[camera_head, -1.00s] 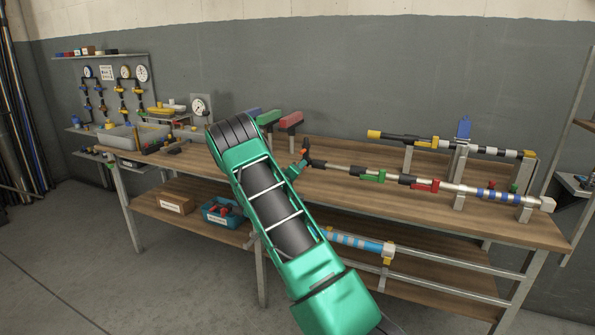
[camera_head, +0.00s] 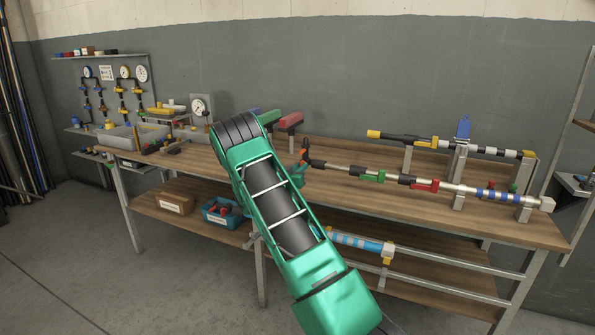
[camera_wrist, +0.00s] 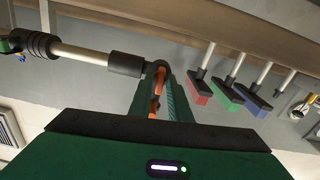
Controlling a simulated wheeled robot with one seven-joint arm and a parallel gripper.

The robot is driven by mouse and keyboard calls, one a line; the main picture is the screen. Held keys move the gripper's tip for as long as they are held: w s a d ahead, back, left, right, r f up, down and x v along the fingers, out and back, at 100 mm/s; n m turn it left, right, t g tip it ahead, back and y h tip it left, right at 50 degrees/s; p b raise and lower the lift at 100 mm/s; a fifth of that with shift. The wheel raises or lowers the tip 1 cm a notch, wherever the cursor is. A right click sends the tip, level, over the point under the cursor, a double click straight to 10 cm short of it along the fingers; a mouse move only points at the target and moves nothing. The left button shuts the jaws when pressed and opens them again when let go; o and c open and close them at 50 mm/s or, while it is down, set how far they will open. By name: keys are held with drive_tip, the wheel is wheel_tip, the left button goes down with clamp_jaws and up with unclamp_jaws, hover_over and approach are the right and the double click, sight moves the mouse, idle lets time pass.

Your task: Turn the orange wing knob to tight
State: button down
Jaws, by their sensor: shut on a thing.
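The orange wing knob (camera_wrist: 155,103) is between the fingers of my gripper (camera_wrist: 157,98) in the wrist view. My gripper is shut on it, and the fingers hide part of the knob. The knob sits below the black end fitting (camera_wrist: 127,64) of a pale metal pipe (camera_wrist: 82,53). In the head view a small bit of the orange knob (camera_head: 305,150) shows at the left end of the pipe run, just right of my green arm. My arm hides most of the gripper there. I cannot read a tight mark.
The pipe run with a green valve (camera_head: 373,177) and a red valve (camera_head: 425,185) extends right along the wooden bench (camera_head: 420,215). A red block on a post (camera_head: 291,120) stands close behind my arm. A grey bin (camera_head: 118,140) is at the left.

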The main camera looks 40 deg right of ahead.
drive_tip(key=shift+a+f+m, duration=0.1)
drive_tip(key=shift+f+m, duration=0.3)
drive_tip(key=shift+m, duration=0.1)
drive_tip(key=c, duration=1.8)
unclamp_jaws()
drive_tip(key=shift+c, duration=0.2)
drive_tip(key=shift+r, duration=0.2)
drive_tip(key=v, duration=1)
drive_tip(key=shift+a, duration=0.3)
drive_tip(key=shift+s+f, duration=0.1)
